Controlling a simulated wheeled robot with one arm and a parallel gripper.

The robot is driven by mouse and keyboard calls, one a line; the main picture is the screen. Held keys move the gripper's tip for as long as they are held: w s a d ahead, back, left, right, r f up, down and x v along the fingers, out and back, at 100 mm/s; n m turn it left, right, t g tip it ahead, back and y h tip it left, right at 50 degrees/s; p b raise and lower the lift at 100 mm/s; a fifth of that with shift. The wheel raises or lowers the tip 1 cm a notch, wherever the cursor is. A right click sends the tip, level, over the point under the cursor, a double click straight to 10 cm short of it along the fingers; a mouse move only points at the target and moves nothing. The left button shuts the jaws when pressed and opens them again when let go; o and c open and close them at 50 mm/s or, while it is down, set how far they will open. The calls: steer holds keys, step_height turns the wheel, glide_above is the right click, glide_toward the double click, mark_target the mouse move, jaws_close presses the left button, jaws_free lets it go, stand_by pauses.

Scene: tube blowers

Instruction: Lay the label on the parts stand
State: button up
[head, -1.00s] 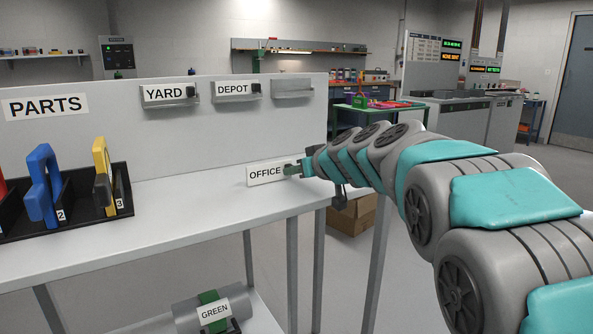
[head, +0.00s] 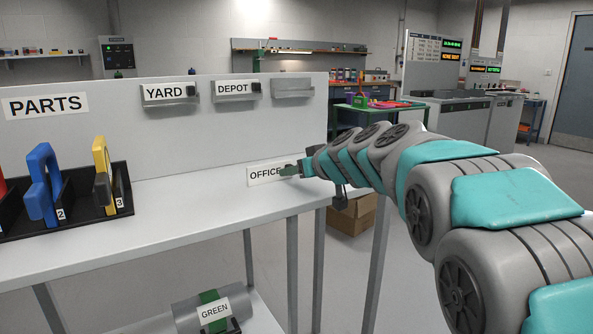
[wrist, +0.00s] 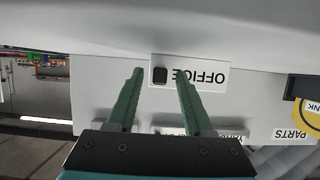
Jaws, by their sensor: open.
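The label (head: 263,175) is a white plate reading OFFICE with a black knob. It is at the right end of the parts stand's white top (head: 190,205). In the wrist view the label (wrist: 207,75) appears upside down, with its knob between my fingertips. My gripper (head: 290,170) is open, and its green fingers (wrist: 160,72) stand apart on both sides of the knob. In the head view a finger covers the label's right end and hides the knob. I cannot tell whether the label lies fully flat.
The back panel (head: 200,125) carries the YARD (head: 164,93) and DEPOT (head: 233,88) labels in holders, and an empty holder (head: 293,88). A black rack (head: 90,215) with blue and yellow handled parts stands at left. The top between rack and label is clear.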

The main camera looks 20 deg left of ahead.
steer(key=b+v, duration=0.2)
steer(key=v, duration=1)
steer(key=shift+d, duration=0.1)
steer(key=s+d+f+m+g+h, duration=0.3)
steer(key=s+d+f+g+h, duration=0.1)
steer(key=s+d+f, duration=0.9)
steer(key=s+d+f+m+g+h, duration=0.35)
steer(key=s+d+f, duration=0.45)
steer(key=s+f, duration=0.5)
steer(key=s+d+f+m+g+h, duration=0.2)
steer(key=s+d+f, duration=0.5)
steer(key=s, duration=0.5)
steer(key=shift+d+m+g+h, duration=0.35)
steer(key=shift+d+m+g, duration=0.25)
steer(key=shift+d, duration=0.45)
